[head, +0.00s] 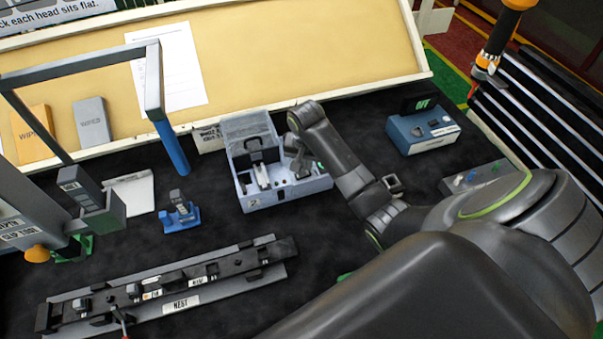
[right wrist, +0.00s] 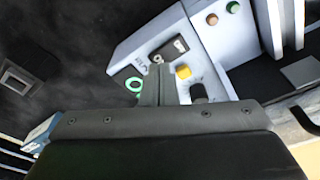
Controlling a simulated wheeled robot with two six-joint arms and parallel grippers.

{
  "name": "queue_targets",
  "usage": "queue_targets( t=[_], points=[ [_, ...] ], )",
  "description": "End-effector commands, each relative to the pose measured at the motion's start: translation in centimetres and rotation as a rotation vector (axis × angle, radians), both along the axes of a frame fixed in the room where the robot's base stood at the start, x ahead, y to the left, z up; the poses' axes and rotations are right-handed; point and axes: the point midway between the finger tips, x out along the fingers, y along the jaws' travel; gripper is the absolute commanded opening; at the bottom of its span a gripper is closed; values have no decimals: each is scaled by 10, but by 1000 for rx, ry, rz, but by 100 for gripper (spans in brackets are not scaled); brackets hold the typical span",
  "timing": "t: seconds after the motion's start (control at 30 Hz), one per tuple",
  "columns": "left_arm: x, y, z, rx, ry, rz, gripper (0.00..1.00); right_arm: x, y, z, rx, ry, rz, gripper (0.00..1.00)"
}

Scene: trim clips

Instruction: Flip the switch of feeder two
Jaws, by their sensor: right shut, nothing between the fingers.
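Feeder two (head: 268,192) is a pale grey-blue box marked 2, standing mid-table in the head view. In the right wrist view its panel (right wrist: 222,58) carries a black switch plate (right wrist: 180,44) with a small pale lever, a green ring, a yellow button and a dark knob. My right gripper (head: 300,170) is over the right part of this panel. It is shut and empty. In the right wrist view the closed fingertips (right wrist: 157,68) are right by the lower end of the switch plate; I cannot tell whether they touch it. My left gripper is not in view.
A blue box with a dark OFF display (head: 423,130) stands right of the feeder. A long black nest rail (head: 170,288) lies in front. A small blue holder (head: 181,217) stands to the left, with bare dark mat between it and the feeder.

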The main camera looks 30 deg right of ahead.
Motion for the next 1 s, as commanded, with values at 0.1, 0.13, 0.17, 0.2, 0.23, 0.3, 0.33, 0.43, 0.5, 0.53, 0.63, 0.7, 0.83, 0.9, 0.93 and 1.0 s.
queue_targets(
  t=[0.1,0.13,0.17,0.2,0.23,0.3,0.33,0.43,0.5,0.53,0.63,0.7,0.83,0.9,0.93,1.0],
  points=[
    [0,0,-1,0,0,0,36,0,0,-2,1,1,0,0],
    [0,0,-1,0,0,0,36,0,0,-3,1,1,0,0],
    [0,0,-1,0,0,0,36,0,0,-3,1,1,0,0],
    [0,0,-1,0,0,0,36,0,0,-4,1,1,0,0],
    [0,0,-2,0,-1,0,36,0,0,-4,1,1,0,0],
    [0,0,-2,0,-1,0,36,0,0,-5,1,1,0,0],
    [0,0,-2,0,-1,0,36,0,0,-6,1,1,0,0],
    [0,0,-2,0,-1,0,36,0,0,-7,1,1,0,0],
    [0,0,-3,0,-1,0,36,0,0,-8,1,1,0,0],
    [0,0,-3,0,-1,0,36,0,0,-9,0,0,0,0],
    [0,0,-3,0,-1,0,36,0,0,-10,0,0,0,0],
    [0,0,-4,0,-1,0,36,0,0,-11,0,0,0,0],
    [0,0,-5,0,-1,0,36,0,0,-13,1,1,0,0],
    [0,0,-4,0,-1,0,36,0,0,-14,1,1,0,0],
    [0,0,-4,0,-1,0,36,0,0,-13,1,1,0,0],
    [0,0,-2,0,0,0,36,0,0,-10,1,1,0,0]
  ],
)
